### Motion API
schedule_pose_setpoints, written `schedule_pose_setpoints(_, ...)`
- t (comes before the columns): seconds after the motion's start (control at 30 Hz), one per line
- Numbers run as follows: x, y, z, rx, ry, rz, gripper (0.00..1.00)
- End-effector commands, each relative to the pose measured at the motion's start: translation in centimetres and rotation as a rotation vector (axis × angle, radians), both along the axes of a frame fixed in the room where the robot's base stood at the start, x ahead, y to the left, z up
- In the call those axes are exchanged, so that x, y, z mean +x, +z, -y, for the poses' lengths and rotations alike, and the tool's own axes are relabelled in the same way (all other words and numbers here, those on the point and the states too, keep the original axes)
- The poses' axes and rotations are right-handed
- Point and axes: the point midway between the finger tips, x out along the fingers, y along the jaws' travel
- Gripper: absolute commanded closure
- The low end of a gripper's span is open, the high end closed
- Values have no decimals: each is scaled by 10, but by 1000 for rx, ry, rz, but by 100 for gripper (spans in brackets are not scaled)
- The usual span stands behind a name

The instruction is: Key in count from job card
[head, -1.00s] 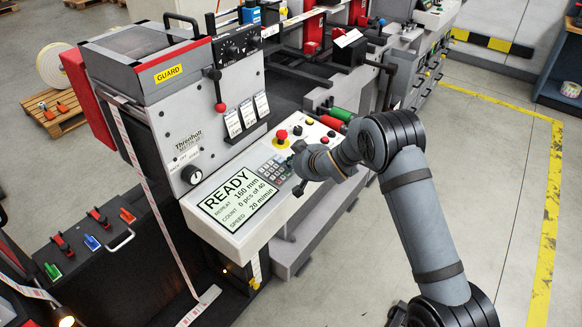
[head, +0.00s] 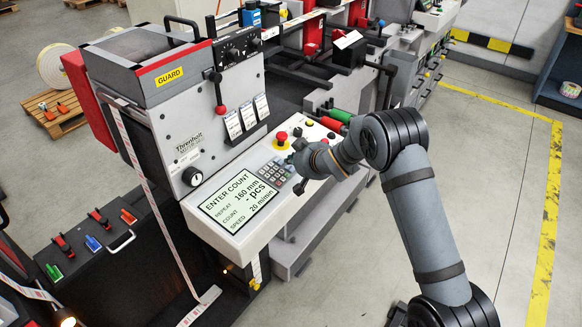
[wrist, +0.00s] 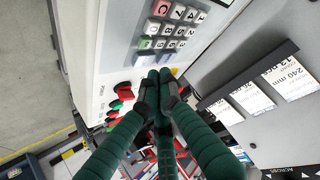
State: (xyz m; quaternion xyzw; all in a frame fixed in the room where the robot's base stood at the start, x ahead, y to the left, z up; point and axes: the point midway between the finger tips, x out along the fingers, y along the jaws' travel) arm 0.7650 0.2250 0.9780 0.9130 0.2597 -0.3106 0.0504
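The control panel's display (head: 240,198) reads ENTER COUNT, repeat 160 mm, count "- pcs" and speed 20 m/min. The keypad (head: 275,173) lies right of the display; it also shows in the wrist view (wrist: 172,32). My gripper (head: 291,163) hangs over the keypad's right edge. In the wrist view, the green fingers of my gripper (wrist: 158,82) come together beside the key rows; contact with a key cannot be told. Three white job cards (head: 247,113) hang on the machine face above the panel. In the wrist view, the nearest card (wrist: 289,82) shows "240 mm"; its smaller print is hard to read.
A red emergency button (head: 281,136) on a yellow base and other buttons sit behind the keypad. A red-knobbed lever (head: 220,106) stands out from the upright face. The floor at right is open.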

Motion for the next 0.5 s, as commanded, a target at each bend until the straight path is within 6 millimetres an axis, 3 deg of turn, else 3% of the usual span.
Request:
schedule_pose_setpoints(0.23, 0, 7, 1, 1, 0, 1, 100)
schedule_pose_setpoints(0.5, -2, 36, 4, 0, -1, 1, 100)
